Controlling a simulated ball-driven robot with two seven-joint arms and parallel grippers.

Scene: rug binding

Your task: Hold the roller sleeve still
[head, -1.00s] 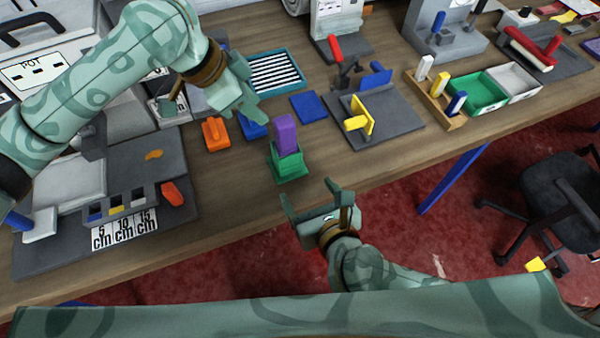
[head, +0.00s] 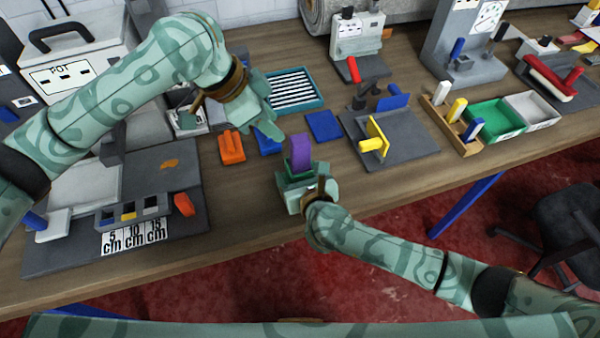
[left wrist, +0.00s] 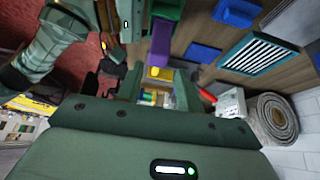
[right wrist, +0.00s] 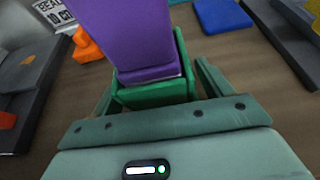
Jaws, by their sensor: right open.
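A purple upright block (head: 300,152) stands in a green holder (head: 292,182) near the bench's front edge; no label tells me whether it is the roller sleeve. My right gripper (head: 302,178) is at the holder from the front, fingers apart on either side. In the right wrist view the purple block (right wrist: 125,35) and green holder (right wrist: 150,93) fill the space between the fingers; a gap shows beside the right finger. My left gripper (head: 232,112) is open and empty, above the bench behind and left of the purple block. Its fingers also show apart in the left wrist view (left wrist: 158,90).
An orange piece (head: 231,147), a blue block (head: 266,142) and a blue plate (head: 323,126) lie near the holder. A grey fixture with a yellow plate (head: 377,134) stands to the right. A red-handled tool (head: 540,75) lies far right.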

